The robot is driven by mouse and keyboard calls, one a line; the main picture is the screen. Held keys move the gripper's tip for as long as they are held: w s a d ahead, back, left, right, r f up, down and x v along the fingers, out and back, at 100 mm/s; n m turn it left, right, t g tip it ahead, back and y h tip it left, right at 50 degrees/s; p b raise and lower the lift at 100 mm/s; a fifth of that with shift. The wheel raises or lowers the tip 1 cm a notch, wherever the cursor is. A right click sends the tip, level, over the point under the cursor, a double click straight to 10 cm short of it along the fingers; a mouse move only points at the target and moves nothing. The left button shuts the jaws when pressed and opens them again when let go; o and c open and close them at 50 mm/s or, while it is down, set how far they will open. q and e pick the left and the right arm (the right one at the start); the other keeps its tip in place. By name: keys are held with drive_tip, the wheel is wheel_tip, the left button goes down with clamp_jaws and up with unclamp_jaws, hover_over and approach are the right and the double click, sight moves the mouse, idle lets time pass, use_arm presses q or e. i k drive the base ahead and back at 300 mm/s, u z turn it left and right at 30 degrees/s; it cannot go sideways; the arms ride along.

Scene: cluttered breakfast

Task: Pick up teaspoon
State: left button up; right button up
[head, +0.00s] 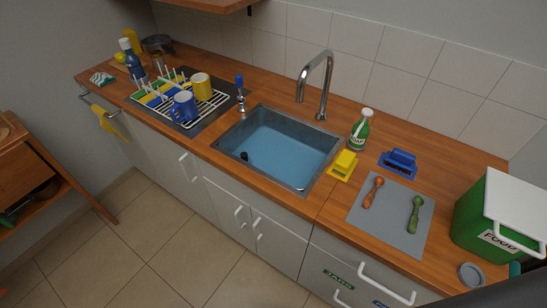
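One is orange-brown (373,192) and lies on the left. The other is green (415,214) and lies on the right. I cannot tell from this view which of them is the teaspoon. Neither of my grippers is in view.
A green bin with a white lid (489,225) stands to the right. The water-filled sink (277,146) and dish rack (208,105) are left.

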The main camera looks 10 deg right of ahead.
sight(378, 180)
drive_tip(key=z, duration=1.3)
drive_tip(key=k, duration=0.5)
